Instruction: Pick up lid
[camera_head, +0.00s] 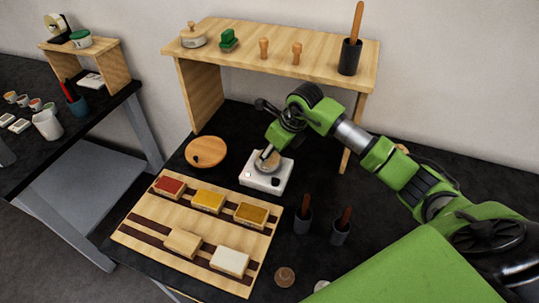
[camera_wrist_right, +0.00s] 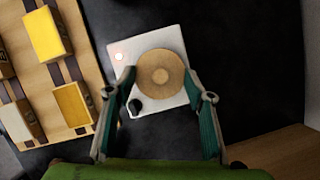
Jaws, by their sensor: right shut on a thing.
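The lid (camera_wrist_right: 161,75) is a round, wood-coloured disc with a raised centre, seen from above in the right wrist view. It is over the white square device (camera_wrist_right: 172,102), which has a small red light and a black knob. In the head view the lid (camera_head: 266,161) is partly hidden by my right gripper (camera_head: 270,153), above the white device (camera_head: 264,183). My right gripper (camera_wrist_right: 160,79) has its two fingers on opposite sides of the lid and is shut on it. I cannot tell whether the lid touches what is below. My left gripper is not in view.
A round wooden disc (camera_head: 206,152) lies left of the device. A wooden tray (camera_head: 150,232) with coloured blocks is in front. Two dark cups (camera_head: 303,221) (camera_head: 340,233) with handles stand to the right. A wooden shelf (camera_head: 325,62) stands behind, close to my right arm.

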